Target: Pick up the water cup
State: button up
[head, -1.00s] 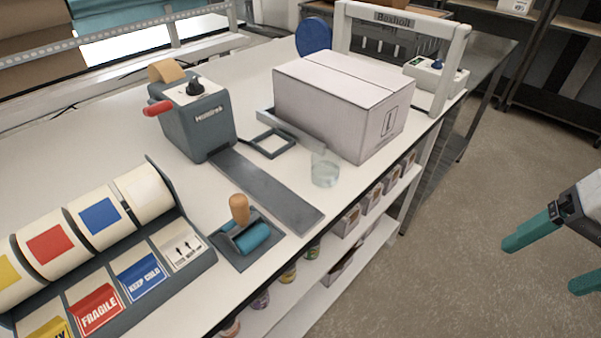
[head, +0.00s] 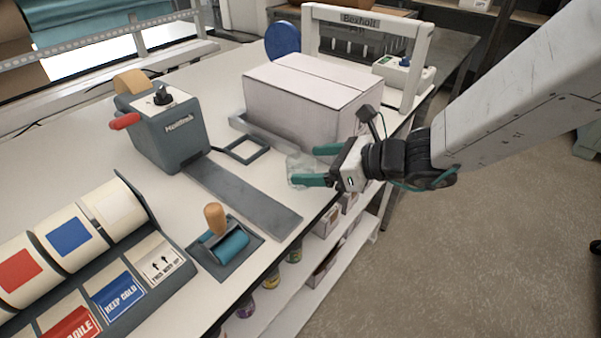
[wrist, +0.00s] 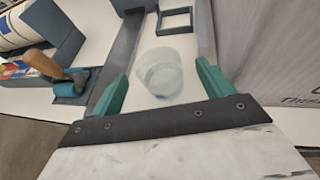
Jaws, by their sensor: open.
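The water cup (head: 299,168) is a clear, glassy cup standing on the white bench near its front edge, in front of the white carton. My gripper (head: 320,165) has teal fingers and is open at the cup, coming from the right. In the wrist view the cup (wrist: 160,74) shows ahead of and between the two open fingertips (wrist: 161,76). I cannot tell whether either finger touches it. In the head view the near finger hides part of the cup's lower side.
A white carton (head: 300,105) stands close behind the cup. A grey tape dispenser (head: 172,130) with a long metal plate (head: 240,195) lies to the left. A roller with a wooden handle (head: 228,240) sits front left. Shelves with small boxes (head: 325,220) are below the bench edge.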

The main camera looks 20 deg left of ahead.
aim_at(292, 166)
jog(key=x, duration=0.5)
jog(key=shift+a+f, duration=0.2)
jog(key=shift+a, duration=0.15)
jog(key=c, duration=1.1)
